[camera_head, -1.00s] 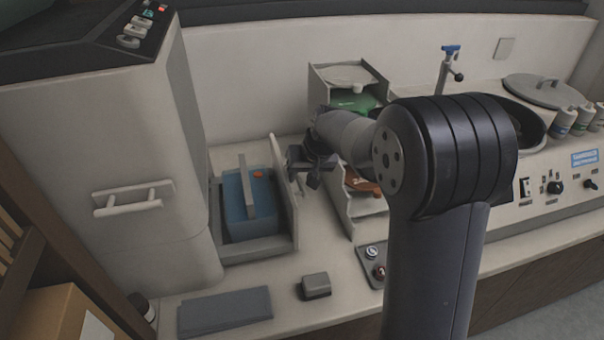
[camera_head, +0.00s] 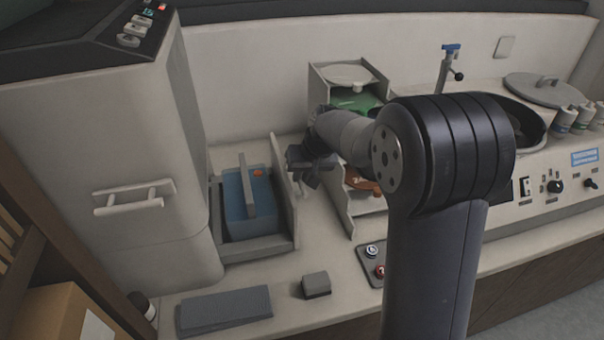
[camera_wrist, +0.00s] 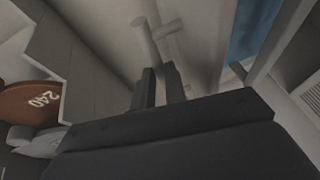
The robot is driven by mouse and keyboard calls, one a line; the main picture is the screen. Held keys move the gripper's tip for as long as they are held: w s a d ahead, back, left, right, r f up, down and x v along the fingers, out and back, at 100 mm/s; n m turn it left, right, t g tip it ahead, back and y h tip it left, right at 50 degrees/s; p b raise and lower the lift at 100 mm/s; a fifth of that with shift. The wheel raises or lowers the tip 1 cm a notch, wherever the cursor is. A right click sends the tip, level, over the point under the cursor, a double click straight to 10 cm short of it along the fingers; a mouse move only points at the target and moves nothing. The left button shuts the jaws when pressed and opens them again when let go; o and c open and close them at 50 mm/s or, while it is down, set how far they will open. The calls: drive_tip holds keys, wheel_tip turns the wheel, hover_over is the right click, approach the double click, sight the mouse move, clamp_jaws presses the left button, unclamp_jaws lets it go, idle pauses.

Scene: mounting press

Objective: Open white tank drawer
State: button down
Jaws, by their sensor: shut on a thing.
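A pale open-topped drawer or bin (camera_head: 284,225) stands on the counter right of the tall cabinet, holding a blue tank (camera_head: 237,212) with a grey upright slab. Its tall right panel carries a pale bar handle (camera_wrist: 147,48), which rises from between my fingers in the wrist view. My gripper (camera_head: 303,166) is beside this panel. In the wrist view my dark fingers (camera_wrist: 158,84) are close together and shut on the bar handle. The wide gripper body hides the lower part of the handle. Part of the blue tank (camera_wrist: 252,28) shows at upper right.
The tall pale cabinet (camera_head: 130,150) with its own handle stands at left. A shelf unit (camera_head: 347,80) with a green item and brown discs (camera_head: 362,183) stands close right of my gripper. A grey mat (camera_head: 224,310) and small block (camera_head: 316,285) lie in front.

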drive_tip(key=d, duration=0.2)
drive_tip(key=w+d, duration=0.1)
drive_tip(key=d, duration=0.1)
drive_tip(key=shift+d+b, duration=0.25)
drive_tip(key=shift+b, duration=0.15)
drive_tip(key=c, duration=1.5)
unclamp_jaws()
drive_tip(key=shift+o, duration=0.2)
drive_tip(key=v, duration=1)
drive_tip(key=shift+s+r+b, duration=0.15)
drive_tip(key=shift+r+b, duration=0.2)
drive_tip(key=shift+d, duration=0.1)
